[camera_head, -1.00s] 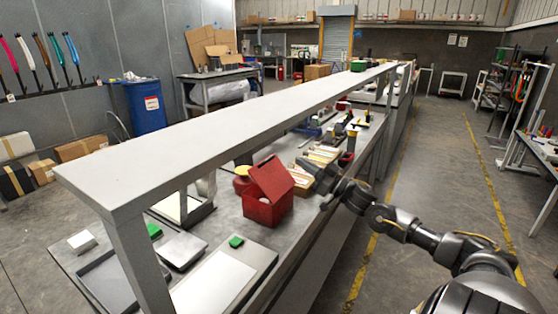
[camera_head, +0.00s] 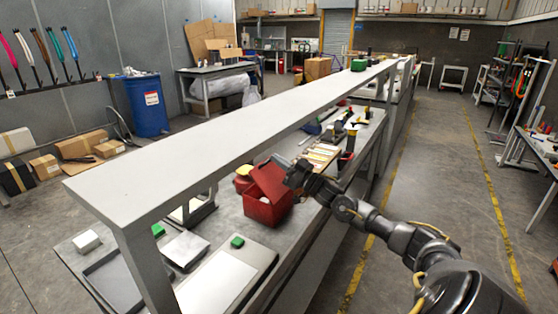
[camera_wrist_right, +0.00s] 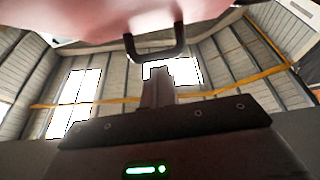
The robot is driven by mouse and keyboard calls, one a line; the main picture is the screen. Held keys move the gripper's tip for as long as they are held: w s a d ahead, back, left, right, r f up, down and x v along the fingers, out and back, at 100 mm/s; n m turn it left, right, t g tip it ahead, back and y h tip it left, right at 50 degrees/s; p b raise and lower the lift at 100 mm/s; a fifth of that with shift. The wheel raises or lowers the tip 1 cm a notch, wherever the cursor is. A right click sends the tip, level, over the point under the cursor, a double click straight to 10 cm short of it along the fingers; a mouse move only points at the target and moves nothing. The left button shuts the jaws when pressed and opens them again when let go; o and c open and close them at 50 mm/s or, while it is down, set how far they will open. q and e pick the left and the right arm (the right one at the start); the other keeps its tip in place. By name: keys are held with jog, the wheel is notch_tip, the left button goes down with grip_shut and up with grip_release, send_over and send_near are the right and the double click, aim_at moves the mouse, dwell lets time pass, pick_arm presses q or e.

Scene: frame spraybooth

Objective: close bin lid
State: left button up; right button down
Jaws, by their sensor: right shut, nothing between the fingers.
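The red bin (camera_head: 262,212) stands on the bench under the long shelf. Its red lid (camera_head: 268,181) is raised and tilted, with the bin's mouth partly uncovered. My right gripper (camera_head: 297,174) is shut and empty, at the upper right side of the lid. Whether it touches the lid is unclear. In the right wrist view the shut fingers (camera_wrist_right: 156,84) point up toward a dark loop handle (camera_wrist_right: 157,53) under a pinkish-red surface (camera_wrist_right: 95,18), likely the lid. The fingers look just short of the loop. My left gripper is out of view.
The long grey shelf (camera_head: 210,120) runs above the bench, left of the bin. A flat tray (camera_head: 112,280), a pale board (camera_head: 215,284) and a green block (camera_head: 237,242) lie in front. Tools and boxes lie behind. The aisle floor (camera_head: 440,180) at right is clear.

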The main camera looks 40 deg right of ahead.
dwell(0.3)
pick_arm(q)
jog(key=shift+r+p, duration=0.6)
pick_arm(e)
jog(key=shift+w+a+g, duration=0.15)
jog(key=shift+w+g, duration=0.2)
jog(key=shift+g, duration=0.05)
